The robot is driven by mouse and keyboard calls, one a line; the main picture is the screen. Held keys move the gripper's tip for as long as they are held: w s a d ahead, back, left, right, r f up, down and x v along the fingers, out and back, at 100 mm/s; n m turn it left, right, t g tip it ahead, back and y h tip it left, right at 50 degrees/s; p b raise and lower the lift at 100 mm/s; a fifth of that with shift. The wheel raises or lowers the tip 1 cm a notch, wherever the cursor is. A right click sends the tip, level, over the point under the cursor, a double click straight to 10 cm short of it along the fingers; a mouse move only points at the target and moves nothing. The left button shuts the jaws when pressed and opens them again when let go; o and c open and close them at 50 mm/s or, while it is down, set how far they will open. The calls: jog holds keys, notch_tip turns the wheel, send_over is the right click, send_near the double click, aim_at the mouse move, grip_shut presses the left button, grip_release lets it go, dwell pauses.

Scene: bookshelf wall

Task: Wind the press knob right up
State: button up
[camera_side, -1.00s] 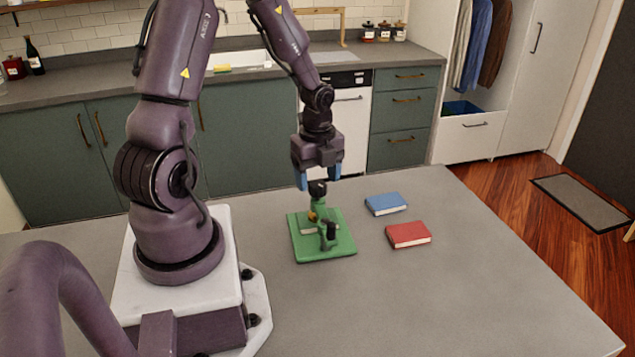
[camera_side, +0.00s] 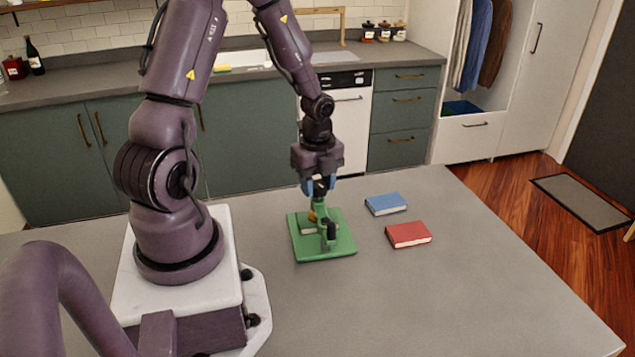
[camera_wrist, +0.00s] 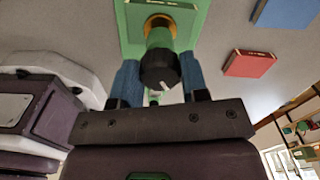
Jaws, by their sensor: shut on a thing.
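The press has a green base plate (camera_side: 325,248) lying on the grey table and a green frame (camera_side: 318,204) rising from it. Its black knob (camera_wrist: 159,68), with a white mark, shows in the wrist view between the blue fingers. My gripper (camera_side: 320,188) points down over the press and is shut on the knob. In the side view the fingers hide most of the knob. A second black part (camera_side: 331,230) stands at the front of the press.
A blue book (camera_side: 386,204) and a red book (camera_side: 408,235) lie flat on the table to the right of the press. The table (camera_side: 480,270) is clear at the front and right. Kitchen cabinets stand behind.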

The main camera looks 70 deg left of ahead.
jog(key=n, duration=0.3)
jog(key=shift+n, duration=0.4)
jog(key=n, duration=0.3)
jog(key=shift+n, duration=0.3)
jog(key=n, duration=0.3)
jog(key=shift+n, duration=0.3)
jog(key=n, duration=0.3)
jog(key=shift+n, duration=0.4)
jog(key=n, duration=0.7)
jog(key=shift+d, duration=0.1)
jog(key=n, duration=0.6)
jog(key=shift+n, duration=0.4)
